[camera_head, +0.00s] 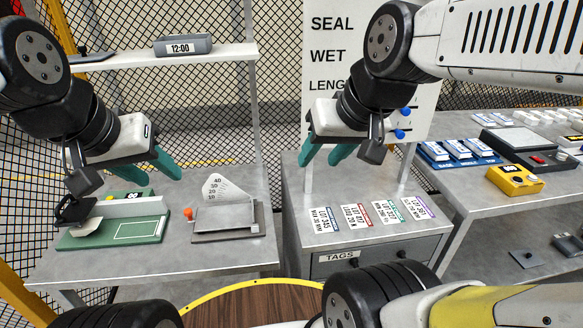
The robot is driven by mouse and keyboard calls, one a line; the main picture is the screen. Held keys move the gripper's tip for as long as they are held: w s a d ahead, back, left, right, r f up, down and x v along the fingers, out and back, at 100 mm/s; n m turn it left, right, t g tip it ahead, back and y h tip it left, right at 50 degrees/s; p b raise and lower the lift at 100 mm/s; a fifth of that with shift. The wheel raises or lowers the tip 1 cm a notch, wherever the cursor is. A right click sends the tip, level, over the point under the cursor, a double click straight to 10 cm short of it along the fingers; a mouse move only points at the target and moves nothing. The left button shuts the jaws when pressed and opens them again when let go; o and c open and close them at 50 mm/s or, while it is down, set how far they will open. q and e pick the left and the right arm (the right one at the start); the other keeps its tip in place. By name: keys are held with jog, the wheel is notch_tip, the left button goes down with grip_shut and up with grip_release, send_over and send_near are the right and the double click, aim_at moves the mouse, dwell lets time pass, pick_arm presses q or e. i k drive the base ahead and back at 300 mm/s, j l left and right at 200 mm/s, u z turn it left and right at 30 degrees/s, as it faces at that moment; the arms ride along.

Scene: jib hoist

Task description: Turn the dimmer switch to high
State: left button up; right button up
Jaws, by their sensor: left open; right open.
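I cannot pick out a dimmer switch with certainty in the head view. My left gripper (160,176) is open, with its teal fingers pointing down over the left table, above the green board and left of the dial device. My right gripper (319,160) is open, with its teal fingers pointing down above the rear left of the grey tag cabinet. I see nothing between the fingers of either gripper.
A dial device (226,219) with an orange knob and a green board (112,232) are on the left table. A clock (183,45) sits on the shelf. Tags lie on the cabinet (375,252). The right table holds blue trays (455,155) and a yellow device (514,180).

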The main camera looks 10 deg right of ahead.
aim_at(560, 155)
jog(key=z, duration=2.15)
jog(key=i+l+u, duration=0.15)
jog(key=i+l, duration=0.15)
jog(key=i+l+u, duration=0.15)
jog(key=i+l, duration=0.2)
jog(key=i, duration=0.15)
jog(key=i+l+u, duration=0.2)
jog(key=i+l, duration=0.2)
jog(key=i+l+u, duration=0.15)
jog(key=i+l, duration=0.2)
jog(key=i+l+u, duration=0.15)
jog(key=i+l, duration=0.15)
jog(key=l, duration=0.3)
jog(key=i+l+u, duration=0.15)
jog(key=i+l, duration=0.15)
jog(key=l, duration=0.2)
